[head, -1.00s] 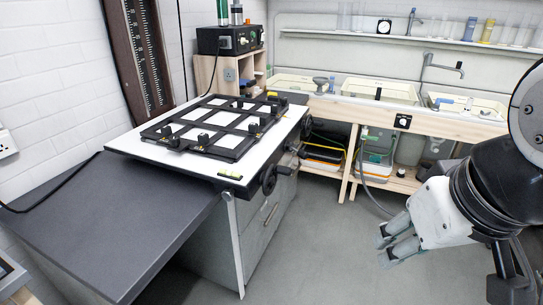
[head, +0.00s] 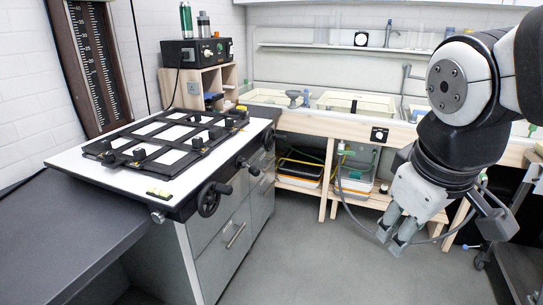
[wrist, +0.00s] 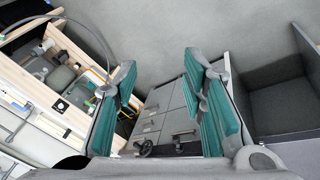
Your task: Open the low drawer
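The grey drawer cabinet (head: 207,262) stands under the enlarger table (head: 90,165), with its drawer fronts facing right. A bar handle (head: 236,236) shows on a nearer front, and a smaller handle (head: 266,184) on a farther one. The fronts look closed; I cannot tell which is the low drawer. In the wrist view the cabinet fronts (wrist: 176,98) and a handle (wrist: 184,134) show between my fingers. My gripper (head: 393,236) is open and empty, pointing down over the floor to the right of the cabinet, apart from it. It also shows in the wrist view (wrist: 160,66).
A black handwheel (head: 209,199) sticks out above the drawer fronts. A dark bench (head: 60,235) is at left, with an open recess (wrist: 280,92) beside the cabinet. The wooden sink bench (head: 330,126) is at the back. The grey floor (head: 300,250) between is clear.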

